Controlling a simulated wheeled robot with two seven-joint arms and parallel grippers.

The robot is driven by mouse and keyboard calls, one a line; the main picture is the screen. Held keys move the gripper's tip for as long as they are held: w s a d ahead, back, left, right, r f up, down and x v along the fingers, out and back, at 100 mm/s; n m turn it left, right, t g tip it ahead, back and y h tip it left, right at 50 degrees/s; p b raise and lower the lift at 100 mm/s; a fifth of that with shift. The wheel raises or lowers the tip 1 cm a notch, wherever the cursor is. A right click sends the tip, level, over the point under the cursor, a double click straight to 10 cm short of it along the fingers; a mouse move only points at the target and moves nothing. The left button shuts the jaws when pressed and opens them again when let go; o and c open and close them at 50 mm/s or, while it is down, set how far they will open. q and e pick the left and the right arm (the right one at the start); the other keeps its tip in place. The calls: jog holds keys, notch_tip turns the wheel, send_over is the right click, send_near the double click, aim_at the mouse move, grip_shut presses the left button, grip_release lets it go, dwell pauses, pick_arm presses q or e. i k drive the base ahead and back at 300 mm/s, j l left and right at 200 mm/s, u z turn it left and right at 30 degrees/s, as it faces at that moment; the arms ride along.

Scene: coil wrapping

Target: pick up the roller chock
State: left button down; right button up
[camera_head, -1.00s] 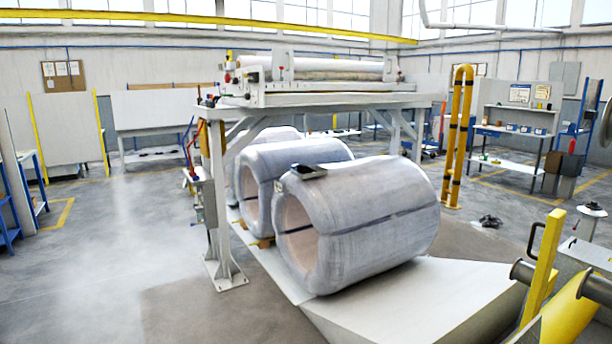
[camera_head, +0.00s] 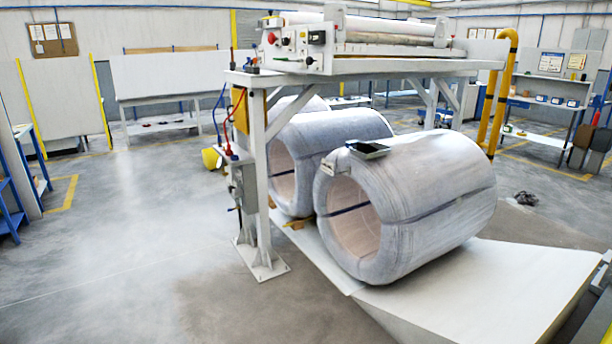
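Neither of my grippers is in view. I cannot identify the roller chock with certainty. A small wood-coloured block (camera_head: 297,224) sits low between the two nearer coils, on the pale bed. The nearest wrapped coil (camera_head: 425,195) lies on its side, with its open bore facing left. A dark, shallow tray-like item (camera_head: 367,150) lies on top of it. A second wrapped coil (camera_head: 340,130) lies behind it, and part of a third shows further back.
A white machine frame (camera_head: 385,66) with rollers spans the coils; its leg (camera_head: 259,190) stands on the floor. A pale sloped platform (camera_head: 500,285) lies front right. A yellow object (camera_head: 212,158) is behind the leg. The floor at left (camera_head: 110,240) is clear.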

aim_at(365, 147)
jog(key=i+j, duration=0.15)
jog(key=i, duration=0.35)
jog(key=i+j, duration=0.2)
jog(key=i, duration=0.3)
jog(key=i+j, duration=0.15)
jog(key=i, duration=0.35)
jog(key=i+j, duration=0.15)
jog(key=i, duration=0.3)
jog(key=i+j, duration=0.2)
jog(key=i, duration=0.3)
jog(key=i+l, duration=0.45)
jog(key=i, duration=0.15)
jog(key=i+l, duration=0.45)
jog(key=i, duration=0.2)
jog(key=i+l+u, duration=0.1)
jog(key=i+l, duration=0.35)
jog(key=i, duration=0.15)
